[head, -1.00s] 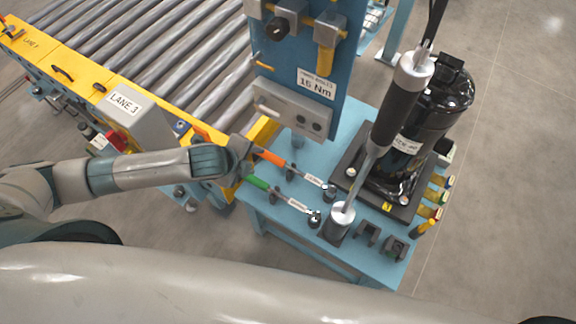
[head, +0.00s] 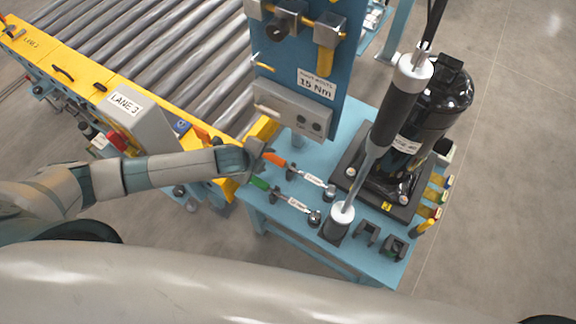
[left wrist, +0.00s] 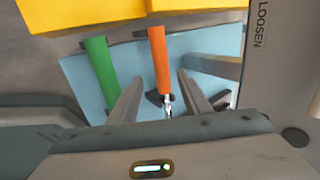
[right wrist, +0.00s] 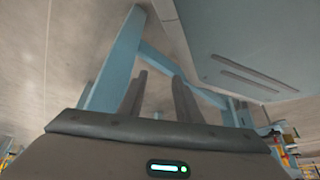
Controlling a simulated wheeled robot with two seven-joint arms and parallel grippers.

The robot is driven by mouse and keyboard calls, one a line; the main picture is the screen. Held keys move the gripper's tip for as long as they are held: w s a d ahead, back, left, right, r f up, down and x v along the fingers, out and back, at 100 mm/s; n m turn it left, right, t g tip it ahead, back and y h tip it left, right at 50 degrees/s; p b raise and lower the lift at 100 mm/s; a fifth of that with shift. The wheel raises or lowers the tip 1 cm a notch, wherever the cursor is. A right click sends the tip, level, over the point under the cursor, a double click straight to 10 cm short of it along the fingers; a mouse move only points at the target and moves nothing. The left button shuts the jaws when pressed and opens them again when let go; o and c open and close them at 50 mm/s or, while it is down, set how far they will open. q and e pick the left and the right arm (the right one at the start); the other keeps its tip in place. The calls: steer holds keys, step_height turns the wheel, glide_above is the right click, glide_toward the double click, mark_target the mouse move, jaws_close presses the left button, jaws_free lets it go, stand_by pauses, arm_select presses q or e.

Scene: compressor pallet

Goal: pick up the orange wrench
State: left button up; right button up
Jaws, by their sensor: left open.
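The orange wrench (head: 275,159) lies on the blue bench with its orange handle toward my left gripper (head: 256,157). Its metal shaft and white label run right toward the tool head. The left gripper is open at the handle end. In the left wrist view, the orange handle (left wrist: 159,62) lies lengthwise between the two spread fingers (left wrist: 160,80), with a gap visible on each side. The green-handled wrench (head: 259,183) lies alongside; its handle (left wrist: 101,75) is left of the fingers. My right gripper (right wrist: 160,82) is open and empty, seen only in its wrist view.
A black compressor (head: 433,110) stands on a dark plate at the bench's right. A tall cylindrical tool (head: 392,115) hangs before it. A blue panel (head: 340,50) rises behind the wrenches. The yellow-edged roller conveyor (head: 165,60) is at the left.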

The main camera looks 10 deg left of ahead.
mark_target(272, 158)
arm_select(q)
steer(key=shift+w, duration=0.1)
steer(key=shift+w+d+f, duration=0.2)
steer(key=shift+w+f, duration=0.15)
steer(key=shift+f, duration=0.1)
steer(key=x, duration=0.2)
steer(key=shift+w+d+f+p, duration=0.2)
steer(key=shift+f+p, duration=0.1)
steer(key=shift+w+f, duration=0.25)
steer(key=shift+f, duration=0.15)
arm_select(e)
steer(key=shift+s+d+f+g, duration=0.15)
steer(key=shift+s+d, duration=0.05)
steer(key=shift+s, duration=0.35)
steer(key=shift+s+d+f+g, duration=0.15)
steer(key=shift+s, duration=0.4)
steer(key=shift+w, duration=0.1)
arm_select(q)
jaws_close()
